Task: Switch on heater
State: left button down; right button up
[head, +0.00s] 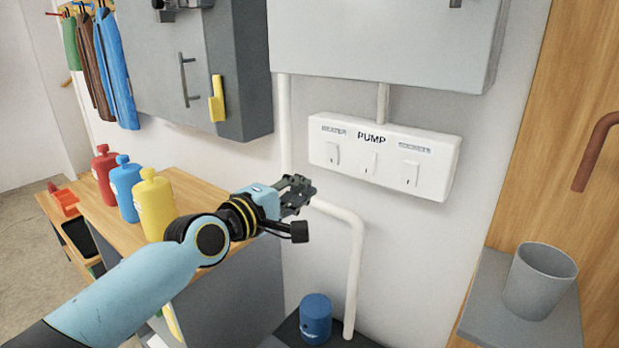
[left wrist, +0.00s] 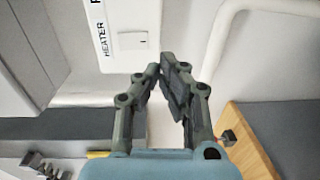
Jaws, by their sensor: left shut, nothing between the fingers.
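The heater switch (head: 332,153) is the leftmost of three switches on a white wall panel (head: 435,178) in the head view. The labels read heater, pump and, less clearly, sockets. In the left wrist view the heater switch (left wrist: 133,41) sits beside its "HEATER" label, beyond the fingertips. My left gripper (head: 302,190) is shut and empty, below and left of the panel and apart from it. Its fingers (left wrist: 165,75) also show in the left wrist view, with their tips near each other. My right gripper is not in view.
A white pipe (head: 355,262) bends below the panel. A grey cabinet (head: 380,40) hangs above it. Red, blue and yellow bottles (head: 155,200) stand on a wooden counter (head: 190,190) at left. A grey cup (head: 540,280) stands on a shelf at right.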

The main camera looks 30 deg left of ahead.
pick_arm(q)
jog(key=s, duration=0.6)
jog(key=shift+a+f, duration=0.3)
jog(key=shift+a, duration=0.15)
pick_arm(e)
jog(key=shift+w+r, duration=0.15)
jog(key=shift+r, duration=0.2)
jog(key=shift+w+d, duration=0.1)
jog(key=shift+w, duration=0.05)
